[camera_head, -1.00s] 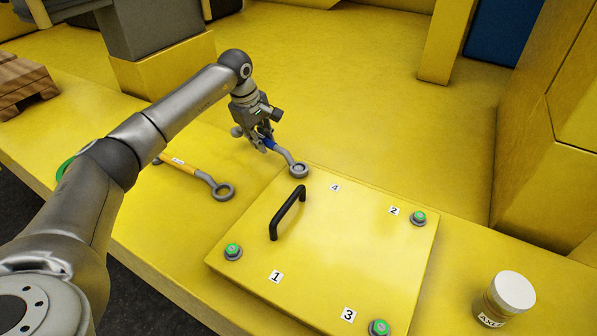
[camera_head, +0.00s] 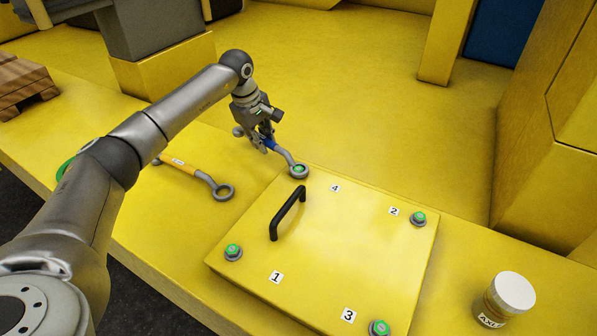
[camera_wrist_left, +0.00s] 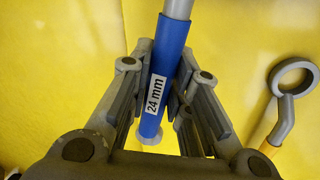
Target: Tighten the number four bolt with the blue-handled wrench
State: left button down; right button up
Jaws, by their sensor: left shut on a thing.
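The blue-handled wrench (camera_head: 287,157) is in my left gripper (camera_head: 262,139), with its ring end around the number four bolt (camera_head: 299,169) at the panel's far corner. The bolt's top shows green inside the ring, near the "4" label (camera_head: 335,188). In the left wrist view, the fingers of the same gripper (camera_wrist_left: 158,90) are shut on the blue handle (camera_wrist_left: 168,60), which is marked "24 mm". The ring end is outside that view. My right gripper is not in view.
The yellow panel (camera_head: 330,250) has a black handle (camera_head: 287,213) and green-topped bolts at labels 1 (camera_head: 233,251), 2 (camera_head: 418,218) and 3 (camera_head: 379,327). A yellow-handled wrench (camera_head: 180,165) lies to the left. A white-lidded jar (camera_head: 512,292) stands at right.

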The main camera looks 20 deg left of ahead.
pick_arm(q)
jog(key=shift+s+a+r+n, duration=0.1)
jog(key=shift+s+a+n, duration=0.05)
jog(key=shift+s+n, duration=0.2)
jog(key=shift+r, duration=0.15)
jog(key=shift+w+p+v, duration=0.2)
jog(key=shift+p+v, duration=0.55)
jog(key=shift+v, duration=0.2)
jog(key=shift+w+p+v, duration=0.2)
jog(key=shift+p+v, duration=0.5)
jog(key=shift+v, duration=0.25)
jog(key=shift+r, duration=0.2)
jog(key=shift+w+p+v, duration=0.15)
jog(key=shift+p+v, duration=0.4)
jog(key=shift+v, duration=0.15)
jog(key=shift+w+p+v, duration=0.15)
jog(key=shift+p+v, duration=0.35)
jog(key=shift+v, duration=0.2)
jog(key=shift+d+r, duration=0.1)
jog(key=shift+d, duration=0.15)
